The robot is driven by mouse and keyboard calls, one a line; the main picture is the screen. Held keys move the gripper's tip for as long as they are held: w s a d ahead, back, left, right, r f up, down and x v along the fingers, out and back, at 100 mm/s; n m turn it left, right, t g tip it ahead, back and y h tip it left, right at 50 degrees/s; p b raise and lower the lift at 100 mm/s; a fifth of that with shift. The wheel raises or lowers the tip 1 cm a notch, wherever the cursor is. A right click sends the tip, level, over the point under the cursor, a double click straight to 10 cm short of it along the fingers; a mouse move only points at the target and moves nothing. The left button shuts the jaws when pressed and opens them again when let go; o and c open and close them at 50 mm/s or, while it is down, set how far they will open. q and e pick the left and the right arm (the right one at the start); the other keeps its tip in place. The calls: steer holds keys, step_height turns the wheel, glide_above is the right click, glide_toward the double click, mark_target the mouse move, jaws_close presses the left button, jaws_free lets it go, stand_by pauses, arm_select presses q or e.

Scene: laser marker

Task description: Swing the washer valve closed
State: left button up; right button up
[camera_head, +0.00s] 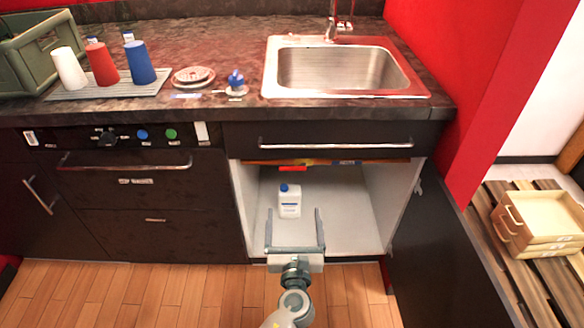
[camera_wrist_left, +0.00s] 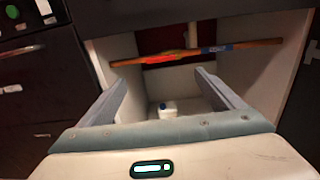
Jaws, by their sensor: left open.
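A copper-coloured pipe (camera_head: 334,161) runs across the upper front of the open cabinet under the sink. A red valve lever (camera_head: 292,168) sits on it, left of a blue label (camera_head: 347,162). In the left wrist view the red lever (camera_wrist_left: 181,58) lies roughly along the pipe (camera_wrist_left: 263,44), with the label (camera_wrist_left: 217,48) to its right. My left gripper (camera_head: 294,216) is open and empty at the cabinet mouth, its fingers pointing inward. It appears below the lever and apart from it. In the left wrist view the gripper's fingers (camera_wrist_left: 157,78) frame the cabinet interior. My right gripper is out of view.
A white bottle with a blue cap (camera_head: 290,204) stands inside the cabinet, beyond my fingers. The cabinet door (camera_head: 440,250) hangs open at right. A drawer handle (camera_head: 335,145) juts out above the pipe. Wooden floor (camera_head: 170,290) is clear at front left.

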mark_target(293, 168)
arm_select(q)
steer(key=shift+w, duration=0.1)
steer(key=w+b, duration=0.2)
steer(key=w, duration=1.4)
steer(key=shift+w, duration=0.65)
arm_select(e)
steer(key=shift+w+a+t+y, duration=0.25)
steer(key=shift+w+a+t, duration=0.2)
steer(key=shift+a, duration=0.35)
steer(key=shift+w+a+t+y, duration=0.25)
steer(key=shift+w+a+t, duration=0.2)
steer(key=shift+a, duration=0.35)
arm_select(q)
steer(key=c, duration=1.5)
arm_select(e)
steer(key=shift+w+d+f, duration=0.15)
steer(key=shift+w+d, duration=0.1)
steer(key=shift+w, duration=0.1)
